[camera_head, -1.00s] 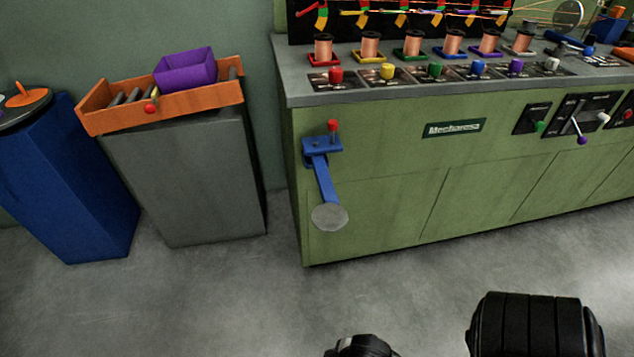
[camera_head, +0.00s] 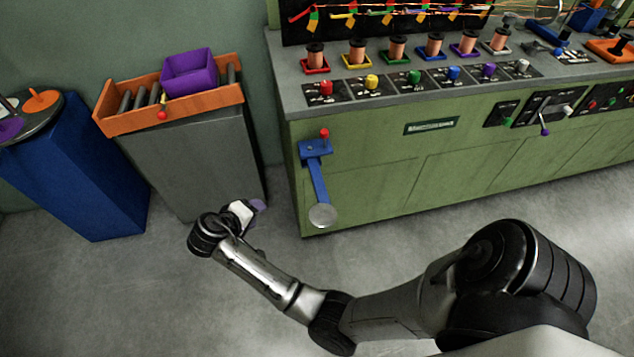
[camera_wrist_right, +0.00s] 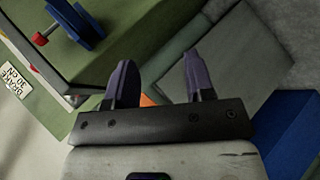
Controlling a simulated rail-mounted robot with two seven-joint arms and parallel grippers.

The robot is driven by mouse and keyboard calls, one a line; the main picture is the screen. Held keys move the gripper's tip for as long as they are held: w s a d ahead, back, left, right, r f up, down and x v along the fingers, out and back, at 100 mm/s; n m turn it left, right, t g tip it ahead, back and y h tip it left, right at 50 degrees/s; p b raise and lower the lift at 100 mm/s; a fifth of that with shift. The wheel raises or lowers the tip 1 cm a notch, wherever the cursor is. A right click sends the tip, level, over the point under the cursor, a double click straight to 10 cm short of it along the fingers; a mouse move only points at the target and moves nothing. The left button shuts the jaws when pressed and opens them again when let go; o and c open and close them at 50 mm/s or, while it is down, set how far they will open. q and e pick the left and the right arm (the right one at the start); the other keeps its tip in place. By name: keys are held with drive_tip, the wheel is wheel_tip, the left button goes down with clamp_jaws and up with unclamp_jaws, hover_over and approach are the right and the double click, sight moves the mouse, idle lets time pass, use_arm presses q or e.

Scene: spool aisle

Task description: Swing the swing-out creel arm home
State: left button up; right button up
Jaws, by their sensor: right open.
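The swing-out creel arm (camera_head: 318,183) is a blue bar with a red knob on its hinge bracket and a grey disc at its end. It sticks out from the left part of the green cabinet's front. In the right wrist view, blue hinge parts (camera_wrist_right: 76,22) and the red knob (camera_wrist_right: 40,39) show at the top left. My right gripper (camera_head: 257,206) is left of the disc in the head view, apart from the creel arm. In the wrist view its two purple-grey fingers (camera_wrist_right: 160,60) are spread with nothing held between them. My left gripper is out of view.
The green cabinet (camera_head: 390,165) carries copper spools and coloured knobs on top. To the left stand a grey cabinet (camera_head: 190,165) with an orange roller tray (camera_head: 130,122) and purple bin (camera_head: 190,72), and a blue cabinet (camera_head: 85,170). Open floor lies in front.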

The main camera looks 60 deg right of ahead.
sight(318, 192)
drive_tip(key=s+d+g+h+b, duration=0.1)
drive_tip(key=s+d+g, duration=0.1)
drive_tip(key=s+d, duration=0.2)
drive_tip(key=s+d+r+m+g+h+b, duration=0.1)
drive_tip(key=s+d+g+h, duration=0.1)
drive_tip(key=s+d+g, duration=0.1)
drive_tip(key=s+d+m+g+h+b, duration=0.1)
drive_tip(key=s+d+g+h, duration=0.1)
drive_tip(key=s+d, duration=0.3)
drive_tip(key=shift+s+d+r+g, duration=0.3)
drive_tip(key=shift+d+g, duration=0.1)
drive_tip(key=shift+d, duration=0.1)
clamp_jaws()
idle(0.5)
